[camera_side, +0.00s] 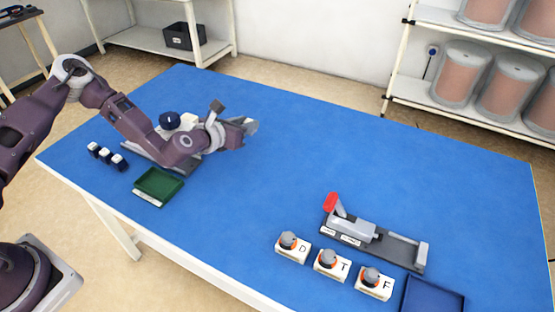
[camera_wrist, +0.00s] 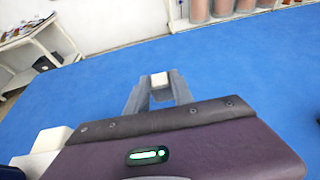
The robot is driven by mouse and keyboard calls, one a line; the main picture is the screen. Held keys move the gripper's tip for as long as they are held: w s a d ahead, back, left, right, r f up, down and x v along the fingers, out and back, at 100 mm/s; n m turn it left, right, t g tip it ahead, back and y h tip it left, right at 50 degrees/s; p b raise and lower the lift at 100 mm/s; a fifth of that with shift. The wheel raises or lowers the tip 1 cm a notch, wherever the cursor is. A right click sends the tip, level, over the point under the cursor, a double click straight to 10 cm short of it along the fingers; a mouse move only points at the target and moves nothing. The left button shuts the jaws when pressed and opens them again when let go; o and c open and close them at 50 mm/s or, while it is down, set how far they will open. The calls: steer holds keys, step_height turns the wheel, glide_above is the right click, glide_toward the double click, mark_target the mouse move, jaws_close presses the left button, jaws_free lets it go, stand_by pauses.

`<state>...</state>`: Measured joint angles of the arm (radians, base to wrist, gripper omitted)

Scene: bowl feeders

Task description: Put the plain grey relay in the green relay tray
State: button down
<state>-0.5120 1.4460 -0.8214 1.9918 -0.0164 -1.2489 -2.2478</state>
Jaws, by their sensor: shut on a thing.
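My gripper (camera_side: 250,126) is over the far left part of the blue table, beyond the green tray. In the wrist view my gripper (camera_wrist: 159,88) is shut on a small pale block (camera_wrist: 159,79); only one face shows, so I cannot tell for sure that it is the plain grey relay. The block is hidden by the fingers in the side view. The green relay tray (camera_side: 148,197) lies near the table's left front edge and looks empty. No other plain grey relay shows clearly.
At right are a red-handled fixture (camera_side: 350,229), white knobbed blocks D, T, F (camera_side: 332,264) and a blue tray (camera_side: 433,296). The table's middle is clear.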

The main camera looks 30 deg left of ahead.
steer(key=f, duration=0.9)
steer(key=shift+s+a+f, duration=0.1)
steer(key=shift+a+f, duration=0.2)
steer(key=shift+f, duration=0.1)
steer(key=shift+f, duration=0.1)
steer(key=c, duration=1.1)
jaws_free()
